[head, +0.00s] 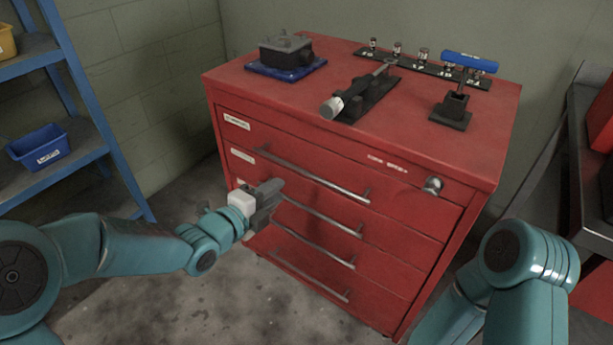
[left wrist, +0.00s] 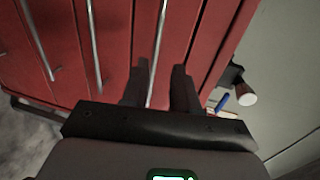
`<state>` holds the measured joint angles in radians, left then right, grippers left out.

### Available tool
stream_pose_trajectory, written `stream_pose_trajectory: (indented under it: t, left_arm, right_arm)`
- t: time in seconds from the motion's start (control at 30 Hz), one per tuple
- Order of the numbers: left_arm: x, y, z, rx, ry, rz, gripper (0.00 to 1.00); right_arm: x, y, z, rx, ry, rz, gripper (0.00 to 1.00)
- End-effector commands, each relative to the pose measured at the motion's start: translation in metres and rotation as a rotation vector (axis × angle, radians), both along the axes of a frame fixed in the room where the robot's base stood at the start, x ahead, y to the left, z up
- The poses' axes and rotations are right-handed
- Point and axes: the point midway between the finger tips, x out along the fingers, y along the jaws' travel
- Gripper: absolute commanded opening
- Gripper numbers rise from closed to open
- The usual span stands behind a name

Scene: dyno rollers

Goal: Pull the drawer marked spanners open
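The red drawer cabinet (head: 420,215) has several drawers with long metal bar handles. White labels sit at the drawers' left ends, such as the top label (head: 237,122) and the one below it (head: 242,156); their words are too small to read, so I cannot tell which says spanners. My left gripper (head: 275,190) is in front of the cabinet's left part, near the upper handles. In the left wrist view its two fingers (left wrist: 160,85) are spread apart, and the uppermost bar handle (left wrist: 158,45) runs between them; contact cannot be told. My right gripper is out of view.
On the cabinet top stand a dark device on a blue base (head: 286,57), a clamp-like tool (head: 352,98), a blue-handled tool (head: 455,95) and a strip of small items (head: 422,66). A blue shelf (head: 85,110) stands left. A dark bench (head: 590,165) is at right.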

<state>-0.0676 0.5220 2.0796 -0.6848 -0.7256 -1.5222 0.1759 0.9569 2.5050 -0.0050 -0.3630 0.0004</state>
Motion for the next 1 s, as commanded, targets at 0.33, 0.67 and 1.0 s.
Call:
stream_pose_trajectory:
  t: [0.33,0.67,1.0]
  left_arm:
    - [0.062,-0.054,-0.018,0.000,0.005,0.000,0.29]
    - [0.092,-0.076,-0.025,-0.001,0.007,-0.002,0.29]
    - [0.095,-0.074,-0.025,-0.002,0.006,-0.001,0.09]
  right_arm:
    - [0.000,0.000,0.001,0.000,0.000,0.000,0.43]
    - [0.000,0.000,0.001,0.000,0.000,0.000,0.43]
    - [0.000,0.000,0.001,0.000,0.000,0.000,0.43]
